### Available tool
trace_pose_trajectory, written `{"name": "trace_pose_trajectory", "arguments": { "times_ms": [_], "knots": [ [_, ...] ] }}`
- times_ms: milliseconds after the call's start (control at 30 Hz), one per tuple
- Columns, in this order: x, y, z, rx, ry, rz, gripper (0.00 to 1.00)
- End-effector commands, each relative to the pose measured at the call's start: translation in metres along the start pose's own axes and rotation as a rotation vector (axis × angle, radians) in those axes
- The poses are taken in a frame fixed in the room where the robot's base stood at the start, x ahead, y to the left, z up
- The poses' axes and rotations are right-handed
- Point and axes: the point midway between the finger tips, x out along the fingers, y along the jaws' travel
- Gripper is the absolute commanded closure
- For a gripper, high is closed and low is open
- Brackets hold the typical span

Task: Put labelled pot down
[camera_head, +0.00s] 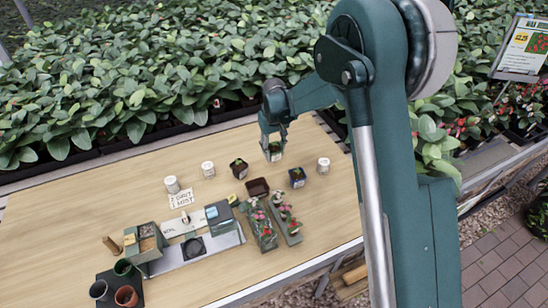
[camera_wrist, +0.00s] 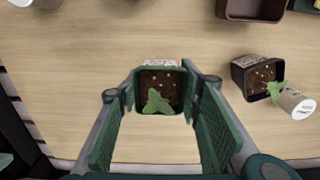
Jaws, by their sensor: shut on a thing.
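The labelled pot (camera_wrist: 160,91) is a small dark square pot with brown soil, a green seedling and a white label at its far rim. My gripper (camera_wrist: 161,108) is shut around it, one green finger at each side. In the head view, my gripper (camera_head: 274,137) points down over the far right part of the wooden table, with the pot (camera_head: 275,153) between its fingers. The pot looks upright. Whether its base touches the table or hangs just above it, I cannot tell.
Another dark pot (camera_head: 239,168) stands to the left, with a brown tray (camera_head: 257,187) nearer. Flower packs (camera_head: 286,218) lie in front. Bare table (camera_wrist: 75,95) shows left of the gripper.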

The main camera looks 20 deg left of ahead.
Motion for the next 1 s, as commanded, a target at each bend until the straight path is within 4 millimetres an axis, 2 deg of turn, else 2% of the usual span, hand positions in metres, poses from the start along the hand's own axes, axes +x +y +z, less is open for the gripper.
{"name": "trace_pose_trajectory", "arguments": {
  "times_ms": [400, 900, 933, 1000],
  "knots": [
    [0.035, 0.000, 0.000, 0.000, 0.000, 0.000, 0.79],
    [0.041, 0.000, 0.000, 0.000, 0.000, 0.000, 0.79],
    [0.041, 0.000, 0.000, 0.000, 0.000, 0.000, 0.63],
    [0.040, 0.000, 0.000, 0.000, 0.000, 0.000, 0.54]
  ]
}}
